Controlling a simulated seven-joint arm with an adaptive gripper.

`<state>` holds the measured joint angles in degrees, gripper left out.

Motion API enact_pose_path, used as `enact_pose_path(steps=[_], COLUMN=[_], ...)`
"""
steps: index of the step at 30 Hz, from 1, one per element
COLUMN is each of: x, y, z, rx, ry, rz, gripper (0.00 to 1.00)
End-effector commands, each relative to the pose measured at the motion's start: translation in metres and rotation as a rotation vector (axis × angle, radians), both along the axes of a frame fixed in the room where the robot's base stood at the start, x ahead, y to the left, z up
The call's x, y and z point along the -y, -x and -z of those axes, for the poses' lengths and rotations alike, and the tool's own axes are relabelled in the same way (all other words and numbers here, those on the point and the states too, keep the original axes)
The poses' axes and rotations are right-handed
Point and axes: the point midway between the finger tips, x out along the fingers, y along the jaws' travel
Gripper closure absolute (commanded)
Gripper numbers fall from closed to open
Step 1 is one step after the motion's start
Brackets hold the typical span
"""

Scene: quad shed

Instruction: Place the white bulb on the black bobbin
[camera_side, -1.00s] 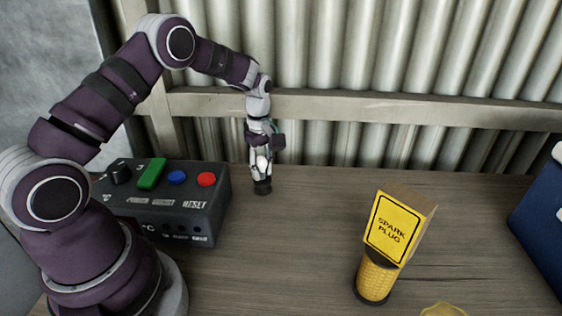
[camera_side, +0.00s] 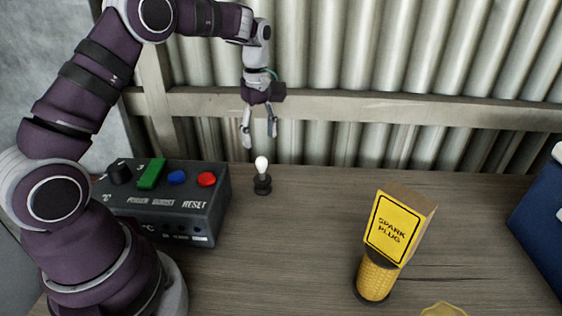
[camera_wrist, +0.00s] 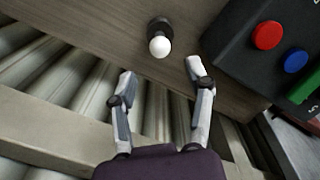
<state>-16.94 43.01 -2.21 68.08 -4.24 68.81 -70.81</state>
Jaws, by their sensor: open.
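The white bulb (camera_side: 261,164) stands upright on top of the black bobbin (camera_side: 262,185), which rests on the table near its back edge. In the wrist view the bulb (camera_wrist: 159,46) covers part of the bobbin (camera_wrist: 160,24). My gripper (camera_side: 259,142) is open and empty, pointing down above the bulb with a clear gap. In the wrist view my gripper's (camera_wrist: 158,68) two fingers are spread apart, with the bulb beyond them and touching neither.
A dark control box (camera_side: 170,215) with green, blue and red buttons stands left of the bobbin. A yellow spark plug box (camera_side: 390,230) sits on a yellow cylinder (camera_side: 376,279) at the right front. A corrugated wall (camera_side: 420,50) closes the back. The table's middle is clear.

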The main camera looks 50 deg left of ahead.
Motion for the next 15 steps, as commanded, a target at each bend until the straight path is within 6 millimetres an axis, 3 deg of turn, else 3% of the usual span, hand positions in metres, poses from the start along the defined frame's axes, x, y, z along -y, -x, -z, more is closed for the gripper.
enact_pose_path(steps=[3, 8, 11, 15], x=[0.0, 0.003, 0.014, 0.041], y=[-0.001, 0.001, 0.011, 0.044], z=[-0.022, -0.039, -0.06, -0.095], rx=[0.004, 0.009, 0.053, 0.153], ry=[-0.001, -0.004, -0.025, -0.094], rz=[0.001, 0.028, 0.174, 0.552], gripper=[0.48, 0.48, 0.48, 0.48])
